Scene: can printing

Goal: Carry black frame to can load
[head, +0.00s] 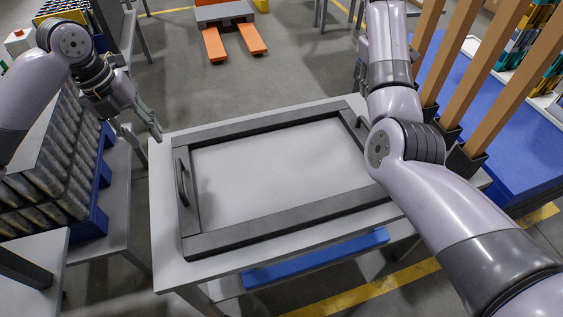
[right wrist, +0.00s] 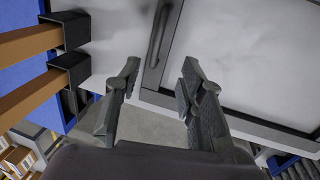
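The black frame (head: 290,219) lies flat on a light grey table (head: 165,247) in the middle of the head view. Its left handle (head: 182,182) stands on the left bar. My left gripper (head: 157,136) is above and behind that handle, near the table's left back edge, apart from the frame; its fingers look parted and empty. My right arm covers the frame's right end in the head view, hiding the right gripper. In the right wrist view my right gripper (right wrist: 160,92) is open and empty, with the frame's other handle (right wrist: 158,45) just beyond the fingertips.
A stack of cans (head: 60,165) stands on a blue pallet (head: 97,207) at the left. Upright wooden posts in black sockets (head: 463,160) line the table's right side, beside a blue surface (head: 520,130). An orange pallet truck (head: 233,38) stands on open floor behind.

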